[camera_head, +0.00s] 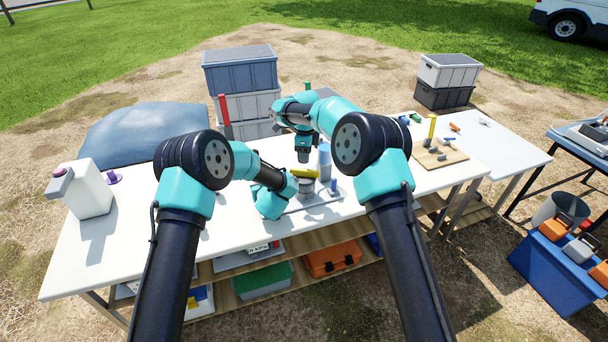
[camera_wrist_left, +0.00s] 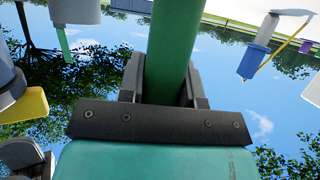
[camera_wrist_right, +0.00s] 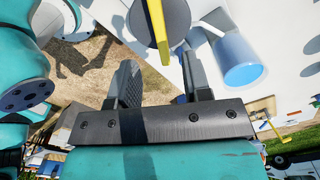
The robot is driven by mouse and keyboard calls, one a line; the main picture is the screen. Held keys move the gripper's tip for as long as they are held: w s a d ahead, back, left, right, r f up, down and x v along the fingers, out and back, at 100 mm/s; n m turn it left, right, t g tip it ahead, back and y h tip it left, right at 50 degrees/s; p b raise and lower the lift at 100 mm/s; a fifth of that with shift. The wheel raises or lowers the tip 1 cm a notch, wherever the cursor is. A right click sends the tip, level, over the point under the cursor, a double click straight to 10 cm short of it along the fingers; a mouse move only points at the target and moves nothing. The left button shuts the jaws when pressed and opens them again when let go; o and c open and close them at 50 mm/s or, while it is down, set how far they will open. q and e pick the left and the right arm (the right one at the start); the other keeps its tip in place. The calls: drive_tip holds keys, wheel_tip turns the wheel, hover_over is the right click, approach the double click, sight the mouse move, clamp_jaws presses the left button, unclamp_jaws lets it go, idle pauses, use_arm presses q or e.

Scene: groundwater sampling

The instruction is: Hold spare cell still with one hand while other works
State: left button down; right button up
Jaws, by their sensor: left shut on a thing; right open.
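My left gripper (camera_wrist_left: 163,80) is shut on a green cylinder (camera_wrist_left: 168,45), which fills the space between its grey fingers in the left wrist view. I cannot tell whether this is the spare cell. In the head view the left gripper is low over the middle of the table, with its fingers largely hidden. My right gripper (camera_head: 303,155) points down just above that spot. In the right wrist view its fingers (camera_wrist_right: 165,85) are apart, with a yellow bar (camera_wrist_right: 158,25) showing beyond them. The yellow bar (camera_head: 305,173) and a blue cylinder (camera_head: 325,160) show close by in the head view.
A grey plate (camera_head: 318,201) lies on the white table (camera_head: 140,235). A white jug (camera_head: 88,190) stands at the left, beside a small purple object (camera_head: 113,178). A tan board (camera_head: 450,157) with small parts lies at the right. Stacked bins (camera_head: 240,75) stand behind the table.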

sight(305, 170)
drive_tip(key=shift+f, duration=3.75)
drive_tip(key=shift+c, duration=0.3)
clamp_jaws()
